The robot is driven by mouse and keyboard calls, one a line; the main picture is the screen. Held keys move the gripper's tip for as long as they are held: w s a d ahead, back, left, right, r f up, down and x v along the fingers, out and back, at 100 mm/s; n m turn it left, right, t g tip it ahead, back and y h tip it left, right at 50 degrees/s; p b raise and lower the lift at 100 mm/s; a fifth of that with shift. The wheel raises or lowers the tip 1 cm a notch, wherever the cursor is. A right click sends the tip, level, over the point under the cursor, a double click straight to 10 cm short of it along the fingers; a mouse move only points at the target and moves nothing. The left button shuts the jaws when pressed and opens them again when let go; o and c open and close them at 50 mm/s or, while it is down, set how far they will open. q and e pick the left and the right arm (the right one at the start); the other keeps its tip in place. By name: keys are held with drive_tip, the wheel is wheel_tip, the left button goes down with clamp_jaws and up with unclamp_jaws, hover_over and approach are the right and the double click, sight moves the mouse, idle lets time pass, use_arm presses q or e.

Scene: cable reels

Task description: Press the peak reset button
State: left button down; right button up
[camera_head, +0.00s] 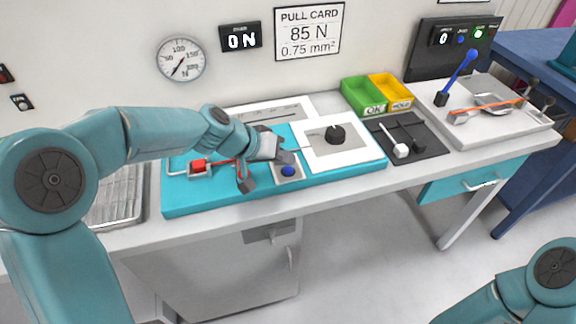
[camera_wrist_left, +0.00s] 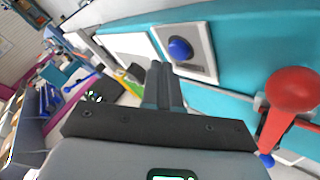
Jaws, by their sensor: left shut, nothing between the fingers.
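A round blue button (camera_head: 288,171) sits on a small light plate at the front edge of the turquoise bench fixture (camera_head: 225,200). It also shows in the left wrist view (camera_wrist_left: 180,48), just beyond the fingertips and a little to their right. My left gripper (camera_head: 284,157) is shut and empty, close to the button in the head view. In the wrist view its fingers (camera_wrist_left: 162,85) lie together with a visible gap of picture between their tips and the button; I cannot tell the exact height. My right gripper is out of view; only my right arm shows at the bottom right.
A red knob (camera_head: 198,166) with a red lever lies left of the gripper. The wall display (camera_head: 240,38) reads 0 N.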

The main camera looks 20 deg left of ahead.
sight(284, 170)
use_arm(q)
drive_tip(key=shift+r, duration=0.1)
drive_tip(key=shift+r+p, duration=1.8)
drive_tip(key=shift+r, duration=0.8)
drive_tip(key=shift+f, duration=0.1)
